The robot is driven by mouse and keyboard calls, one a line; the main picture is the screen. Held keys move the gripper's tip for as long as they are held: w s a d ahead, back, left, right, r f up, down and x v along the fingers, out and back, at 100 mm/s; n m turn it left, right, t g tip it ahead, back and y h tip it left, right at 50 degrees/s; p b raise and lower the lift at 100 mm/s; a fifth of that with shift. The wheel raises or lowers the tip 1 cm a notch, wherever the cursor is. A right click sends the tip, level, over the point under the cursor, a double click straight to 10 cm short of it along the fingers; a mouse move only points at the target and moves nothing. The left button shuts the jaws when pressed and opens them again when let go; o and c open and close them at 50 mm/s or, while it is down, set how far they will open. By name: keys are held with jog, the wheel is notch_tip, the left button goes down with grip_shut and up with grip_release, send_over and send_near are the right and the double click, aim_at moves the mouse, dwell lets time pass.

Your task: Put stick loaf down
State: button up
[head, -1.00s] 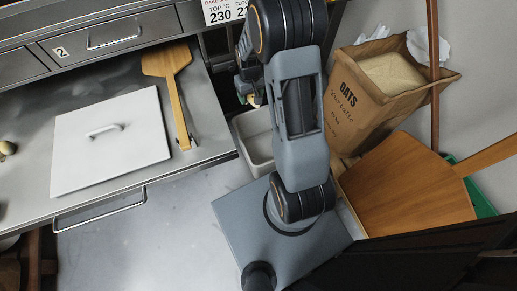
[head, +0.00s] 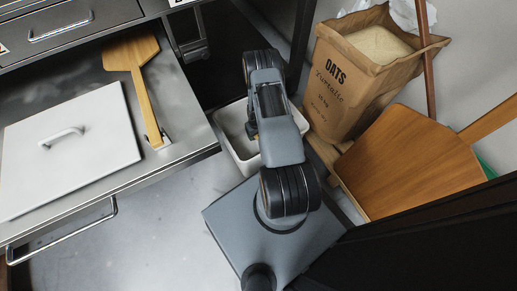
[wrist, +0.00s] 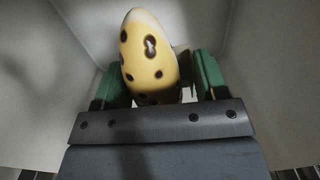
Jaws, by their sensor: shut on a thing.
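In the wrist view the stick loaf (wrist: 150,60) is pale yellow with dark brown spots and a rounded end. My gripper (wrist: 162,80) has green fingers on either side of it and is shut on it. Pale walls of a white bin (wrist: 60,60) surround the loaf and fingers. In the head view the white bin (head: 228,142) stands on the floor beside the steel counter. My arm reaches over it, and the gripper and loaf are hidden there. I cannot tell whether the loaf touches the bin's bottom.
A steel counter (head: 190,95) at left holds a white lidded board (head: 75,150) and a wooden peel (head: 140,80). An open OATS sack (head: 340,95) stands right of the bin. Open floor (head: 120,245) lies at lower left.

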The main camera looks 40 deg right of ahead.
notch_tip(320, 180, down, 16)
jog(key=b, duration=0.6)
jog(key=shift+r, duration=0.15)
jog(key=o, duration=0.7)
